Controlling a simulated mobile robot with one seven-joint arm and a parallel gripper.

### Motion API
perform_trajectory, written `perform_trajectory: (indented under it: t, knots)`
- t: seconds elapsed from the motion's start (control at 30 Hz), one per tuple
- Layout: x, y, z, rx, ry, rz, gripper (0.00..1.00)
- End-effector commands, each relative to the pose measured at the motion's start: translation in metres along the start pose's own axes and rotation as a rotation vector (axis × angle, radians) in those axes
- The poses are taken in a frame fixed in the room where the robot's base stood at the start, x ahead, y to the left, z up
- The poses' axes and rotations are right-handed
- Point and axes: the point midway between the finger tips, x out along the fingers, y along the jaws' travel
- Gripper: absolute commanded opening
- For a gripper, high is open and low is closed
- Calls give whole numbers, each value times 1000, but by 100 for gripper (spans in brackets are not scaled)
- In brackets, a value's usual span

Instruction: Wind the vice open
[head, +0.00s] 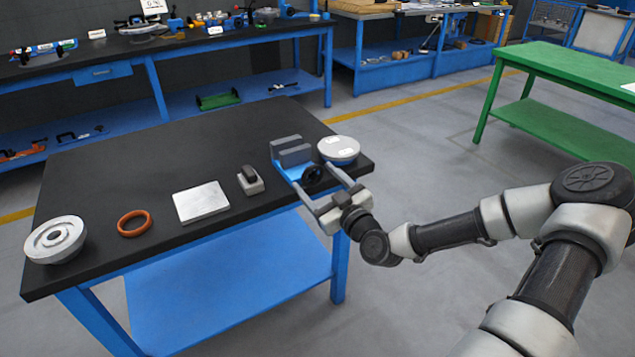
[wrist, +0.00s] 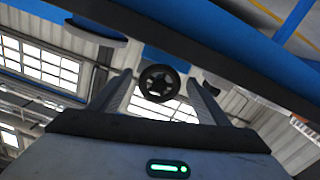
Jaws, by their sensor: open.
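The vice (head: 280,168) has a blue body and two grey jaw blocks, and stands near the right front edge of the black-topped table. The gap between its jaws looks narrow, but I cannot tell its width. Its black handwheel (head: 312,174) faces my arm. My gripper (head: 314,175) is open, with one finger on each side of the handwheel. In the wrist view the handwheel (wrist: 160,83) shows between the two finger ends of my gripper (wrist: 160,76), with visible gaps on both sides. I cannot tell how far the fingertips reach past the rim.
To the left lie a small grey block with a dark top (head: 250,181), a metal plate (head: 201,202), an orange ring (head: 134,223) and a flanged shell (head: 55,240). The table (head: 150,165) is clear behind them.

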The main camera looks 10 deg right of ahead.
Motion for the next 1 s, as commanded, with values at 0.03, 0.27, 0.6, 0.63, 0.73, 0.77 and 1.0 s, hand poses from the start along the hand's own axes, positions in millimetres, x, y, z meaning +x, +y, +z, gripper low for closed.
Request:
perform_trajectory:
  t: [0.03, 0.27, 0.6, 0.63, 0.73, 0.77, 1.0]
  knots:
    - [0, 0, 0, 0, 0, 0, 70]
    - [0, 0, 0, -1, 0, 0, 51]
    - [0, 0, 0, 10, 0, 0, 29]
    - [0, 0, 0, 15, 0, 0, 29]
    - [0, 0, 0, 44, 0, 0, 29]
    - [0, 0, 0, 57, 0, 0, 29]
    - [0, -1, -1, 216, 0, -1, 29]
